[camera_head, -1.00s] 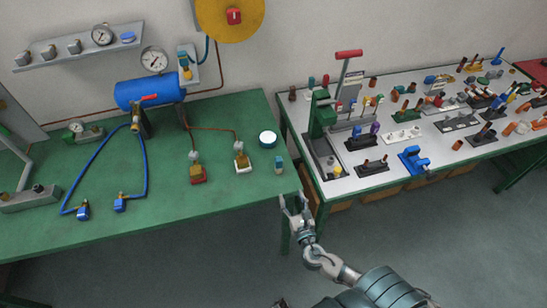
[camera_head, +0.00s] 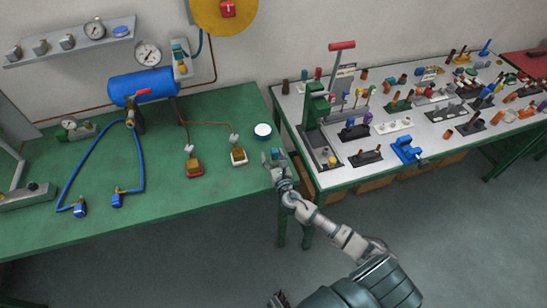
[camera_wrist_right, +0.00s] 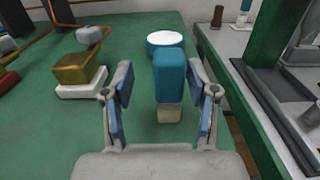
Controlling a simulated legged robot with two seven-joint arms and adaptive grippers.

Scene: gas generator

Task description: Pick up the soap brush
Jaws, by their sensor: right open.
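The soap brush appears to be the small upright block with a blue top and a pale lower end (camera_wrist_right: 168,82) on the green table. In the head view it shows only partly (camera_head: 275,155), at the table's right edge behind my gripper. My right gripper (camera_head: 274,163) is open at it. In the right wrist view, the fingers of my right gripper (camera_wrist_right: 164,105) stand on either side of the brush, with visible gaps. A white round dish (camera_wrist_right: 165,42) stands just behind the brush. My left gripper is not in view.
The green table (camera_head: 150,230) holds a brass block on a white base (camera_head: 238,156), one on a red base (camera_head: 194,168) and blue hoses (camera_head: 85,165). A grey-topped table (camera_head: 365,185) with many tools stands close at the right. A narrow gap separates the tables.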

